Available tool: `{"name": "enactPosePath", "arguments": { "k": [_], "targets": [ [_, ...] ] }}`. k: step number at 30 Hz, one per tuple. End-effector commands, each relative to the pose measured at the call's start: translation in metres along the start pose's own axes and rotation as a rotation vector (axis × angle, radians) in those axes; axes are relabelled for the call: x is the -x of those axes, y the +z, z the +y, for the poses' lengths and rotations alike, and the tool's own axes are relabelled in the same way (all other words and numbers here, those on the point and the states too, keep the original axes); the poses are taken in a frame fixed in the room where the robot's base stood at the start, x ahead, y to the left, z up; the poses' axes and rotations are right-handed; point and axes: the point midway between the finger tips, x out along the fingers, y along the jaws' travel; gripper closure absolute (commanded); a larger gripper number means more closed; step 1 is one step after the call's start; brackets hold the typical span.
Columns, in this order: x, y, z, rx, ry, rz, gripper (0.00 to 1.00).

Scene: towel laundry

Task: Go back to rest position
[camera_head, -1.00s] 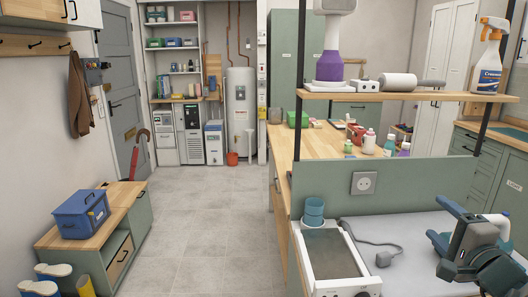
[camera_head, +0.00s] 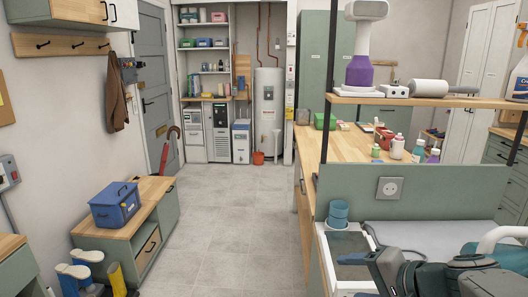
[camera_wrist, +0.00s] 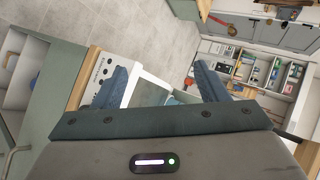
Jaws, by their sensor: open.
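My gripper (camera_wrist: 160,80) is open in the wrist view. Its two blue fingers stand wide apart with nothing held between them. Beyond the gap lies part of a white-framed appliance with a dark glassy top (camera_wrist: 152,92). In the head view, my arm fills the lower right corner, low over the grey-white worktop (camera_head: 440,236) and in front of the white appliance (camera_head: 348,244). No towel shows in either view.
A wooden shelf (camera_head: 440,99) hangs above. A blue toolbox (camera_head: 115,205) sits on the low bench (camera_head: 150,192) at left. The tiled floor (camera_head: 220,225) between is clear.

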Motion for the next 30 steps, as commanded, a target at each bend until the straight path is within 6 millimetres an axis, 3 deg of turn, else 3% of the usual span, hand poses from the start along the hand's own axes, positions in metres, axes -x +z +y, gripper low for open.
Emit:
{"name": "enactPosePath", "arguments": {
  "k": [3,10,19,30],
  "targets": [
    [-0.011,0.041,0.01,0.133,0.167,-0.122,0.33],
    [-0.009,0.086,0.039,0.431,0.482,-0.247,0.33],
    [0.005,0.092,0.052,0.769,0.737,-0.24,0.33],
    [0.011,0.085,0.055,0.826,0.773,-0.228,0.33]
  ]
}}
